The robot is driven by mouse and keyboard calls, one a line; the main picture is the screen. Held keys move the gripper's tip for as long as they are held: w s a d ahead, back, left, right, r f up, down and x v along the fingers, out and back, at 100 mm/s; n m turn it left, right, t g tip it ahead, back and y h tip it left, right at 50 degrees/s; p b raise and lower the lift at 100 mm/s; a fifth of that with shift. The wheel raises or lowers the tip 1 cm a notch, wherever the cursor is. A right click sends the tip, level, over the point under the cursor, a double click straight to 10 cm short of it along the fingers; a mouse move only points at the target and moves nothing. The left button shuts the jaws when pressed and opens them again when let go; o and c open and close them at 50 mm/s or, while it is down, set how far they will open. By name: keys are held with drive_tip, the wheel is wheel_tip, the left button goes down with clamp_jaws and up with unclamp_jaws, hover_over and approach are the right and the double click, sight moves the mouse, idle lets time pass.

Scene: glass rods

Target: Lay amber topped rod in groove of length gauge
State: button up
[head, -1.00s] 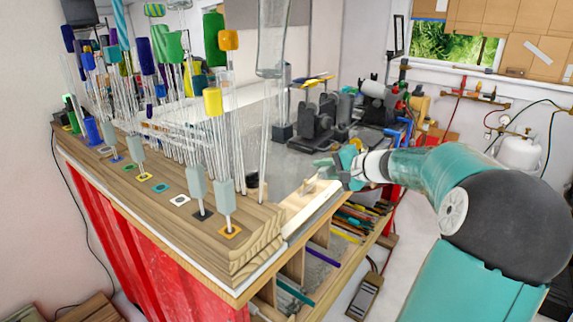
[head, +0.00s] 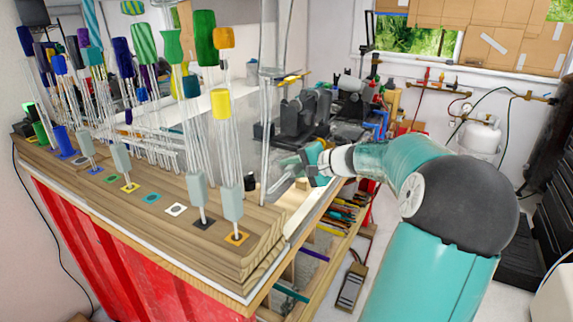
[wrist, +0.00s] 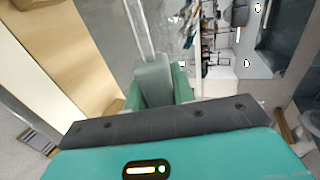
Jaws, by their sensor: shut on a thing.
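My gripper (head: 290,168) is at the right end of the wooden bench. In the wrist view it is shut on a pale grey-green sleeve (wrist: 153,82), with a clear glass rod (wrist: 138,28) running up out of the picture. The rod's far end is hidden, so its top colour cannot be told. In the head view an amber top (head: 224,37) is high on a clear rod among the standing rods, and a yellow top (head: 220,103) is below it. I cannot clearly make out the length gauge's groove.
Several glass rods with coloured tops crowd the wooden rack (head: 150,215). Two pale sleeves (head: 197,187) (head: 232,203) stand at its near right corner. A tall clear tube (head: 272,40) rises behind. Shelves with coloured rods (head: 345,212) lie below right.

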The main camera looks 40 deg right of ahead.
sight(290, 196)
drive_tip(key=shift+w+a+f, duration=0.1)
drive_tip(key=shift+f, duration=1.4)
drive_tip(key=shift+w+a+f, duration=0.1)
drive_tip(key=shift+f, duration=1.35)
drive_tip(key=shift+s+d, duration=0.1)
drive_tip(key=shift+r, duration=0.1)
drive_tip(key=shift+r, duration=0.55)
drive_tip(key=shift+f, duration=0.7)
